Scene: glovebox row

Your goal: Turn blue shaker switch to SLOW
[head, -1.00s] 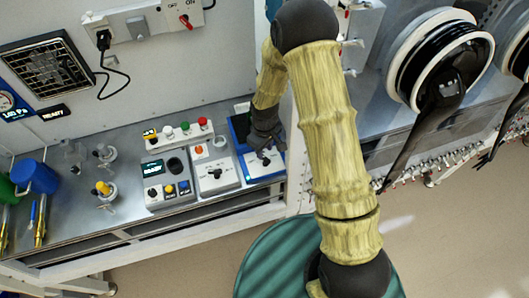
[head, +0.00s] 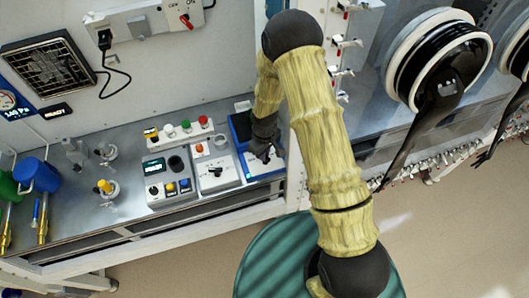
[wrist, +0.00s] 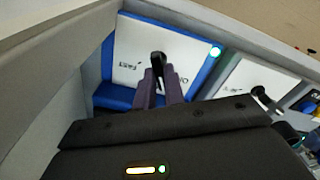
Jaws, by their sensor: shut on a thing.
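The blue shaker (head: 240,127) stands at the right end of the bench, with a white front panel (head: 252,168). In the wrist view its white panel (wrist: 130,60) has a blue rim and a lit cyan lamp (wrist: 215,51). The black switch handle (wrist: 158,60) stands up from the panel between the printed word FAST on its left and a partly hidden label on its right. My gripper (wrist: 161,82) is shut on the switch handle, with one finger on each side. In the head view my gripper (head: 264,153) is over the panel and hides the switch.
A grey box with a black switch (head: 215,173) stands just left of the shaker. A control box with coloured buttons (head: 168,185) is farther left. A white wall is close on the shaker's right. Black glovebox gloves (head: 430,125) hang at the right.

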